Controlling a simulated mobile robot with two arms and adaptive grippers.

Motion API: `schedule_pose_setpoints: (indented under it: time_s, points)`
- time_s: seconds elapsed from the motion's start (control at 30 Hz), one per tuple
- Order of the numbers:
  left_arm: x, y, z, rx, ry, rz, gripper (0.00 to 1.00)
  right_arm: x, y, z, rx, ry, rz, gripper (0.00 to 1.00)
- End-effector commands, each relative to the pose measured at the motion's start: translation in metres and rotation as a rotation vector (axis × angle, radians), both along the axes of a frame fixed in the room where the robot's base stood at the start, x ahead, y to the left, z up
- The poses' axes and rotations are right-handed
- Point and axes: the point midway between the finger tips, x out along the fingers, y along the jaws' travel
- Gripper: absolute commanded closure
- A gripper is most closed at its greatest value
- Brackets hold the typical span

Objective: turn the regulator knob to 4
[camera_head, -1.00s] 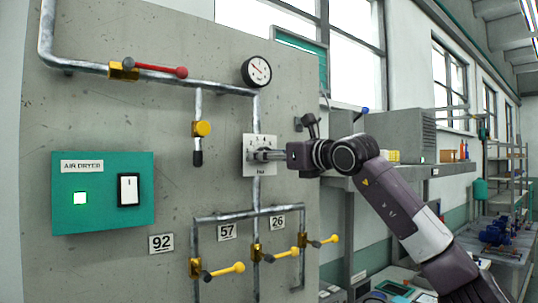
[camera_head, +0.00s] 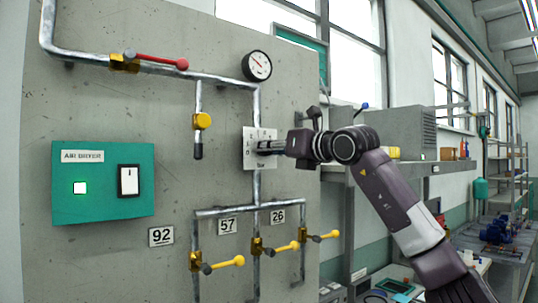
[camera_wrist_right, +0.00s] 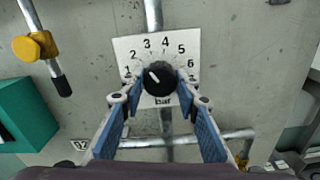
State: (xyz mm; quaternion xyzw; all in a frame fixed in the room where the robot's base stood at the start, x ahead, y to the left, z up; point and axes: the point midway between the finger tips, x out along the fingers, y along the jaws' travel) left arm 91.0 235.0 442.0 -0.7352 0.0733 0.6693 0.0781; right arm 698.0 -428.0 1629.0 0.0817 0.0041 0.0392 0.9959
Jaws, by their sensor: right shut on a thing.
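The regulator's white plate (camera_head: 247,160) is on the grey panel, partly hidden by my right gripper (camera_head: 268,147). In the right wrist view, the round black regulator knob (camera_wrist_right: 160,80) sits on the plate (camera_wrist_right: 125,48). Numbers run in an arc above it, with "bar" below. The knob's white mark points up-left, about toward 2. My right gripper (camera_wrist_right: 158,97) is shut on the knob, one blue-padded finger on each side. The exact contact is hard to make out. My left gripper is not in view.
A gauge (camera_head: 257,65) is above the regulator. A red-handled valve (camera_head: 157,61) and a yellow valve (camera_head: 202,121) are on the pipes left of it. Several yellow-handled valves (camera_head: 285,247) are below. A green air dryer box (camera_head: 104,182) is at left.

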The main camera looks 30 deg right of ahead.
Motion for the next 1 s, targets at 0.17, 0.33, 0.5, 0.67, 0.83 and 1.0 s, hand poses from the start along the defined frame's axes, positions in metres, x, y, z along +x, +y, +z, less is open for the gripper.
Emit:
schedule_pose_setpoints:
  time_s: [0.17, 0.33, 0.5, 0.67, 0.83, 1.0]
  points:
    - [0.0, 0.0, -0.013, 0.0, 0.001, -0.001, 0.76, 0.0, 0.0, -0.001, 0.166, 0.008, 0.001, 0.95]
    - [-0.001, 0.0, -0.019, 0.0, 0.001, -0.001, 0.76, 0.0, 0.0, 0.0, 0.327, 0.02, 0.002, 0.95]
    - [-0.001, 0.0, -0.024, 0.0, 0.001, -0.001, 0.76, 0.0, -0.001, 0.001, 0.479, 0.033, -0.001, 0.95]
    - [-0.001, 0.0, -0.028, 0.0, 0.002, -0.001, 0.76, -0.001, -0.001, 0.001, 0.602, 0.042, 0.0, 0.95]
    - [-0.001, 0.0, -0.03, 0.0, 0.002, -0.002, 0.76, -0.001, -0.001, 0.002, 0.701, 0.048, 0.0, 0.95]
    - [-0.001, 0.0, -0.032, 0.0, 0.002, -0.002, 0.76, -0.001, -0.001, 0.002, 0.766, 0.053, -0.001, 0.95]
